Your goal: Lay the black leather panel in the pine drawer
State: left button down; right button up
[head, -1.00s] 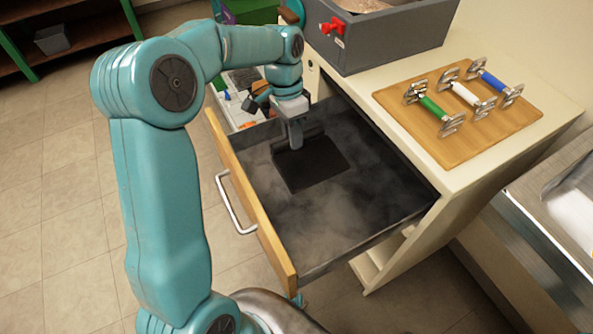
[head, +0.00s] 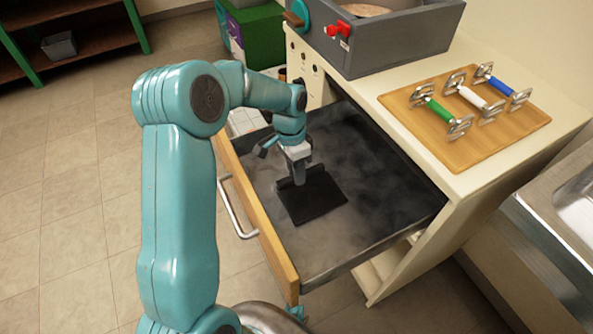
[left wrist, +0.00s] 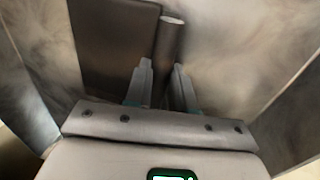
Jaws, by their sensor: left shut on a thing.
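The black leather panel (head: 318,199) is a dark, flat, nearly square piece inside the open pine-fronted drawer (head: 385,205). It looks level, over the left middle of the drawer's dark, smoky grey floor. I cannot tell for sure whether it touches the floor. My left gripper (head: 299,180) points down and is shut on the panel's far edge, where a dark raised bar or roll shows. In the left wrist view the panel (left wrist: 112,45) hangs left of a dark cylinder-like edge, which stands between my left fingertips (left wrist: 161,75).
The drawer's pine front (head: 262,215) has a metal handle (head: 236,207). On the cabinet top, a wooden board (head: 445,140) bears green, white and blue handled tools. A grey box (head: 385,40) with a red knob stands behind. The drawer's right side is clear.

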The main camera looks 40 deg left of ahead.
pick_arm(q)
jog(key=c, duration=1)
grip_release()
jog(key=shift+f, duration=0.15)
jog(key=shift+o, duration=0.2)
jog(key=p+v, duration=0.2)
jog(key=v, duration=1)
jog(key=shift+p, duration=0.4)
jog(key=shift+w, duration=0.15)
